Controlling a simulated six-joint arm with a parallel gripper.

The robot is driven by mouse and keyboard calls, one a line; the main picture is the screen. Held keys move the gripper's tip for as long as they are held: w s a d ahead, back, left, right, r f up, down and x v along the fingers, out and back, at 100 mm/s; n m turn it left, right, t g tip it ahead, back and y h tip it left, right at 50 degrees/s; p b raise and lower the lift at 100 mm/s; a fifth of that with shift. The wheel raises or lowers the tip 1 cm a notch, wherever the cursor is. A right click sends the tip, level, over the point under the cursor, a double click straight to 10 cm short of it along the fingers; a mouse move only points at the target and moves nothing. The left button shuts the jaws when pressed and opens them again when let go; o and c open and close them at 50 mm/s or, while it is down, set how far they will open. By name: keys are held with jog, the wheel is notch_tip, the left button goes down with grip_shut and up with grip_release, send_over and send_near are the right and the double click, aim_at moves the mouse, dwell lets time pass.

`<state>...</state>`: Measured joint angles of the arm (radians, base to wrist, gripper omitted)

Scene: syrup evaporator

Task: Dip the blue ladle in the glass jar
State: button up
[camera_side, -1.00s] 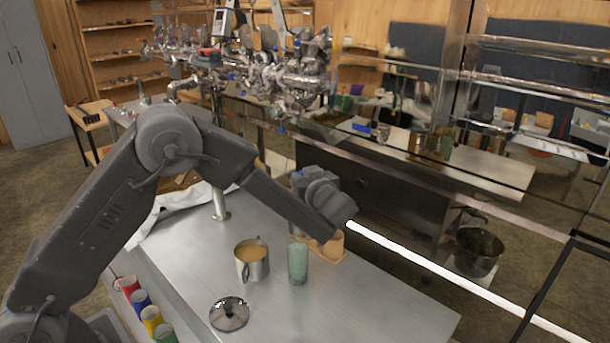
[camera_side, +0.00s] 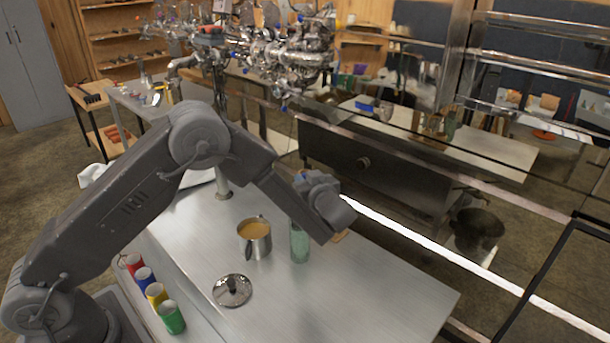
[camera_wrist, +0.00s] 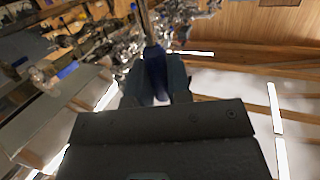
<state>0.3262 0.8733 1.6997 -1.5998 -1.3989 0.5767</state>
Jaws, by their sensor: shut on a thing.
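My gripper (camera_wrist: 165,75) is shut on the blue handle (camera_wrist: 153,68) of the ladle in the wrist view. A thin metal rod (camera_wrist: 145,22) runs up from the handle and out of the picture; the ladle's bowl is not visible. In the side view my gripper (camera_side: 304,180) is above the table, pointing away from the camera, and the ladle is too hidden to make out. The greenish glass jar (camera_side: 300,244) stands upright on the table, below my gripper and partly behind my wrist. I cannot see the ladle inside it.
A metal pitcher of amber liquid (camera_side: 255,240) stands just left of the jar. A metal lid (camera_side: 232,291) lies in front of them. Red, blue, yellow and green cups (camera_side: 157,294) line the left edge. The steel table (camera_side: 350,300) is clear at the front right.

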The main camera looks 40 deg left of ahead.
jog(key=shift+f, duration=2.35)
jog(key=shift+r, duration=0.1)
jog(key=shift+r, duration=5.75)
